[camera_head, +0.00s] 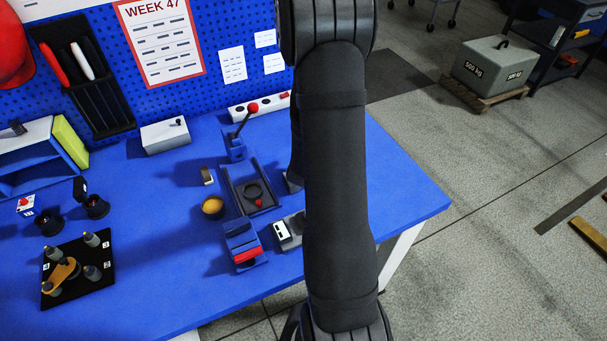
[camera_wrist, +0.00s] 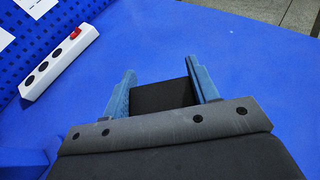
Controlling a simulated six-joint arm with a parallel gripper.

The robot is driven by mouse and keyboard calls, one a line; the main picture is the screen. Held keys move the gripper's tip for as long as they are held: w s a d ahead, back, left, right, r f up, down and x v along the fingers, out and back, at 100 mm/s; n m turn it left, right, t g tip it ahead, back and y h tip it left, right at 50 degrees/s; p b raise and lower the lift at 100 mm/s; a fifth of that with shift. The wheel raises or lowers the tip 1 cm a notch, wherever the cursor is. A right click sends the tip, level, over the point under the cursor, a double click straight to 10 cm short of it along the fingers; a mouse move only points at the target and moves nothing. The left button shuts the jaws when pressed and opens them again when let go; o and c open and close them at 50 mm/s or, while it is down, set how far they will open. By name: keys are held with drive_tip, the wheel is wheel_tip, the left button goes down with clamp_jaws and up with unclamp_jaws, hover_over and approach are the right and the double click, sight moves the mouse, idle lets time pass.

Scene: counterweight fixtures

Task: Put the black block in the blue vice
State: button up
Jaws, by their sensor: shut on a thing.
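The black block (camera_wrist: 163,96) sits between the two blue finger pads of my gripper (camera_wrist: 160,72) in the wrist view. My gripper is shut on it, and blue tabletop shows beyond the fingertips. In the head view my arm hides the gripper and the block. A blue fixture that looks like the vice (camera_head: 238,230) stands near the table's front edge, left of my arm, with a red bar on its front. I cannot tell whether its jaws are open.
Beside the vice are a dark slide fixture (camera_head: 252,187), a red-knobbed lever (camera_head: 237,146), a round yellow-topped cup (camera_head: 213,206) and a grey-white device (camera_head: 287,233). A black plate (camera_head: 78,270) with several posts lies front left. A white power strip (camera_wrist: 58,64) runs along the back. The table's right part is clear.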

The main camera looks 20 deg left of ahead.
drive_tip(key=shift+f, duration=3.8)
drive_tip(key=shift+f, duration=0.1)
drive_tip(key=o, duration=1.1)
drive_tip(key=v, duration=1)
drive_tip(key=shift+s+a+r, duration=0.1)
drive_tip(key=shift+s+r, duration=0.15)
drive_tip(key=shift+r, duration=0.05)
drive_tip(key=shift+o, duration=0.4)
drive_tip(key=shift+s+r, duration=0.25)
drive_tip(key=shift+s, duration=0.45)
